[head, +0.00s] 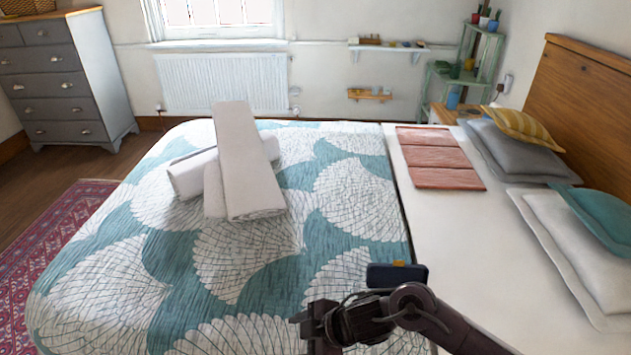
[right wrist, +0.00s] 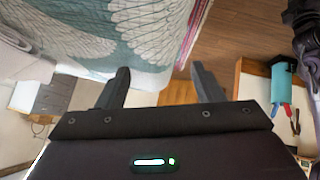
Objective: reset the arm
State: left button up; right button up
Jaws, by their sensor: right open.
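My right arm enters the head view from the lower right. Its dark gripper (head: 318,325) is over the front part of the bed (head: 215,300), which has a teal and white fan-patterned cover. In the right wrist view, my right gripper (right wrist: 160,85) has its two dark fingers spread wide apart with nothing between them. The bed cover (right wrist: 130,35) and brown wooden floor (right wrist: 245,35) show beyond the fingers. I cannot tell the height of the gripper above the bed. My left gripper is not in view.
Rolled white towels (head: 245,165) lie stacked on the bed. Folded pink cloth (head: 437,157) and several pillows (head: 575,240) lie at the right. A grey dresser (head: 50,85) stands far left. In the right wrist view, a teal object (right wrist: 284,82) is at the right.

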notch_tip(320, 180, up, 5)
jog(key=a+m+t, duration=0.2)
jog(key=m+t, duration=0.1)
jog(key=d+r+m+t+h, duration=0.2)
jog(key=d+m, duration=0.3)
jog(key=d, duration=0.1)
jog(key=s+d+f+m+g+h, duration=0.1)
jog(key=s+d+m+g+h, duration=0.15)
jog(key=s+d+m, duration=0.5)
jog(key=s+d+f+m+g+h, duration=0.2)
jog(key=s+d+h, duration=0.25)
jog(key=d, duration=0.65)
notch_tip(320, 180, down, 31)
jog(key=s+y, duration=0.1)
jog(key=s, duration=0.2)
jog(key=s+d+f+g, duration=0.1)
jog(key=s+d+f, duration=0.1)
jog(key=s+f, duration=0.6)
jog(key=s+d+f+g, duration=0.1)
jog(key=s+d+f, duration=0.1)
jog(key=s+f, duration=0.7)
jog(key=shift+s, duration=0.95)
jog(key=shift+n, duration=0.25)
